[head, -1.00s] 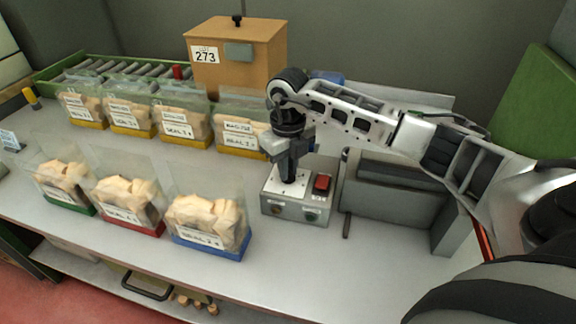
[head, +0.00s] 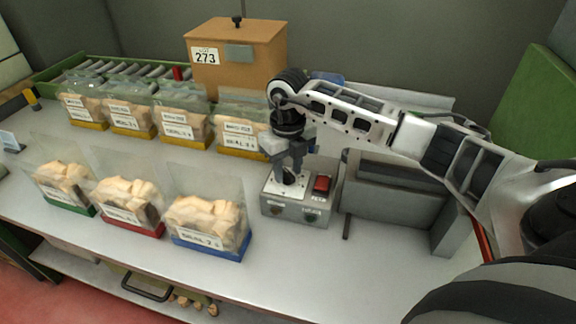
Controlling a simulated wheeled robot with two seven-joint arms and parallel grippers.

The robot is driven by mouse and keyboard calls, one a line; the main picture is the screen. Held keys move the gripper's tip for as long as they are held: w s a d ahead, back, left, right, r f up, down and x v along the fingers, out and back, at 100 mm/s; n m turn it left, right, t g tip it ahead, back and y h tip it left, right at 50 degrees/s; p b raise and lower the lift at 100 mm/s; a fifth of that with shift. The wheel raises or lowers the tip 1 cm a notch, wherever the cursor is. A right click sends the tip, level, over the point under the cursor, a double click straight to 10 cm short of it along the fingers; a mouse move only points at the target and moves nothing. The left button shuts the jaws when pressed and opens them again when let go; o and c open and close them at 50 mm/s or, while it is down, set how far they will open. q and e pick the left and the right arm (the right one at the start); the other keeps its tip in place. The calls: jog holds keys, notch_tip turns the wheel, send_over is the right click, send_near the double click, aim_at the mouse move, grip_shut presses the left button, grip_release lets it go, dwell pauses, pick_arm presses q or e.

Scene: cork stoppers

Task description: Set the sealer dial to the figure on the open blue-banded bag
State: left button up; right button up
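The open blue-banded bag (head: 207,222) of corks stands at the front of the bench, with a white label whose figure is too blurred to read. The sealer control box (head: 296,206) is a grey box with a red switch (head: 321,185) on its right side. My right gripper (head: 291,177) points down over the left part of the box's top. Its fingers are close together at the dial, which they mostly hide; I cannot tell whether they grip it. The dial's setting is not readable. My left gripper is not in view.
A red-banded bag (head: 130,205) and a green-banded bag (head: 63,187) stand left of the blue one. Several yellow-banded bags (head: 181,124) stand behind. A brown box marked 273 (head: 237,60) is at the back. The grey sealer body (head: 395,190) stands right of the control box.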

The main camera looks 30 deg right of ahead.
aim_at(288, 172)
notch_tip(288, 172, up, 16)
jog(key=shift+b, duration=0.45)
dwell(0.4)
